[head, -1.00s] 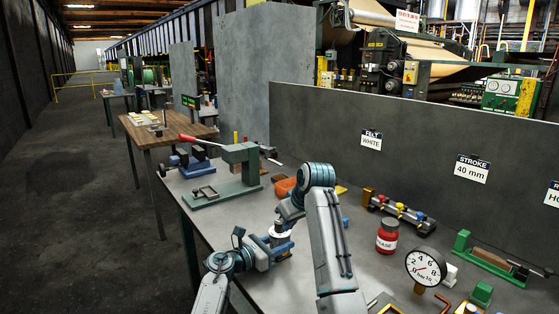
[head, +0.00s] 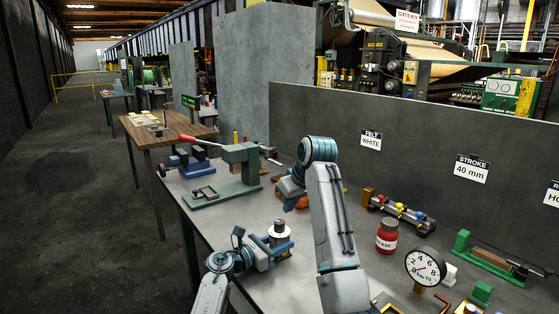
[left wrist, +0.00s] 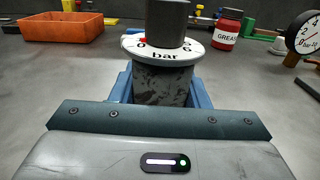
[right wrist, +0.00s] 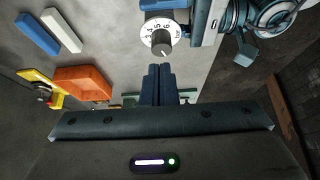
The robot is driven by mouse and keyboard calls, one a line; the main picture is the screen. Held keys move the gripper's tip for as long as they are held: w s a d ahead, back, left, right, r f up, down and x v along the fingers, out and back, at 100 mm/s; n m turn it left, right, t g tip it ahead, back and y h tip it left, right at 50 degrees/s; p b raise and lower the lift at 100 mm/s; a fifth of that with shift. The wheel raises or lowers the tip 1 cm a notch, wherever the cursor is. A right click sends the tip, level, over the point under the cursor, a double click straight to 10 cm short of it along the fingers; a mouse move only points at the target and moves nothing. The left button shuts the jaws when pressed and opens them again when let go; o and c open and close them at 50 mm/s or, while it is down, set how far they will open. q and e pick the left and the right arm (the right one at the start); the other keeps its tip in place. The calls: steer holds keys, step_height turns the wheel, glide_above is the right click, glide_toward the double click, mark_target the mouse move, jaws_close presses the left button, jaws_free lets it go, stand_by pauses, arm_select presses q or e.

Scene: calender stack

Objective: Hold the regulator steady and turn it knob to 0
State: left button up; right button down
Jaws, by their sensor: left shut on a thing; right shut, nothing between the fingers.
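The regulator has a dark grey body (left wrist: 160,82), a white dial (left wrist: 195,48) marked "bar", and a grey knob (left wrist: 168,16) on top. It stands upright on the bench in the head view (head: 279,235). A red mark shows beside the 0 in the left wrist view; the knob's exact setting is unclear. My left gripper (head: 277,250) is shut around the regulator's body, below the dial. My right gripper (right wrist: 158,72) is shut and empty, apart from the knob, which shows just beyond its fingertips in the right wrist view (right wrist: 161,49).
A round gauge (head: 425,267) and a red grease jar (head: 387,235) stand to the right. An orange bin (left wrist: 53,27) lies behind the regulator. A green press (head: 240,165) stands at the back left. A grey panel (head: 420,155) borders the bench's rear.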

mark_target(283, 232)
steer(key=shift+s+a+f, duration=0.1)
steer(key=shift+f, duration=1.45)
steer(key=shift+a+f, duration=0.1)
steer(key=shift+f, duration=1.4)
steer(key=shift+w+a, duration=0.2)
steer(key=shift+w, duration=0.05)
steer(key=shift+w+d, duration=0.15)
steer(key=shift+w, duration=0.05)
steer(key=shift+s+d, duration=0.1)
steer(key=shift+s+d, duration=0.15)
steer(key=shift+s, duration=0.05)
step_height(283, 232, up, 6)
